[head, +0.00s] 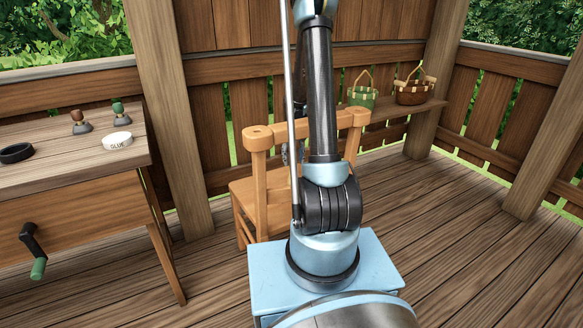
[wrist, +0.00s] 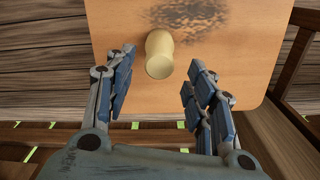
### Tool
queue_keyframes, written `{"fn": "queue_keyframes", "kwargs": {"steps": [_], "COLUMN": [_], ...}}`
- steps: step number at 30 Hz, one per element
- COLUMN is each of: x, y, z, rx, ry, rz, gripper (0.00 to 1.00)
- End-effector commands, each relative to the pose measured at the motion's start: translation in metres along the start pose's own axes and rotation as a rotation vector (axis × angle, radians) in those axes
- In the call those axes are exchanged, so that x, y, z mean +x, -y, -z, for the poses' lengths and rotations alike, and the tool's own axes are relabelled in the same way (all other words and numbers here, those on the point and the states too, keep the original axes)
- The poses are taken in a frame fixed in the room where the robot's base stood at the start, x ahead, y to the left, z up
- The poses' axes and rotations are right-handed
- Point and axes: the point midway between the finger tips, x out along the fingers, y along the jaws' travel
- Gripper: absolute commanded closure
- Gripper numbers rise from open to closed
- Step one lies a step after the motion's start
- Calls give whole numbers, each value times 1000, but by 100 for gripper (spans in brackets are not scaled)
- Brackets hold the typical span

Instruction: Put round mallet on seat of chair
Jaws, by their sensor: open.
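The wooden chair (head: 262,140) stands in the head view behind my arm, its backrest towards me. My arm hides much of it, and its seat (head: 243,190) shows only at the left. In the wrist view the flat orange-brown seat (wrist: 115,30) has a dark sooty patch. A pale yellow rounded wooden piece, which looks like the round mallet (wrist: 159,52), is on the seat beside the patch. My gripper (wrist: 160,72) is open, its fingers to either side of the mallet with gaps. I cannot tell whether the mallet is upright or lying.
A workbench (head: 60,165) at the left holds a white glue tin (head: 117,140), a black ring (head: 15,153) and two small knobbed tools. A green basket (head: 362,95) and a brown basket (head: 412,92) stand on a bench behind the chair. The floor at right is clear.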

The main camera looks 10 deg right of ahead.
Motion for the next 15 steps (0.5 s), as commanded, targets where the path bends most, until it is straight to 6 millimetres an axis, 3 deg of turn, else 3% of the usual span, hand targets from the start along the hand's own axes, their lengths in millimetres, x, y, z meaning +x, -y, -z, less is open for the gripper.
{"fn": "queue_keyframes", "kwargs": {"steps": [9, 15], "x": [-45, -60], "y": [0, 0], "z": [0, 0], "rx": [0, 0], "ry": [0, 0], "rz": [0, 0], "gripper": [50, 50]}}
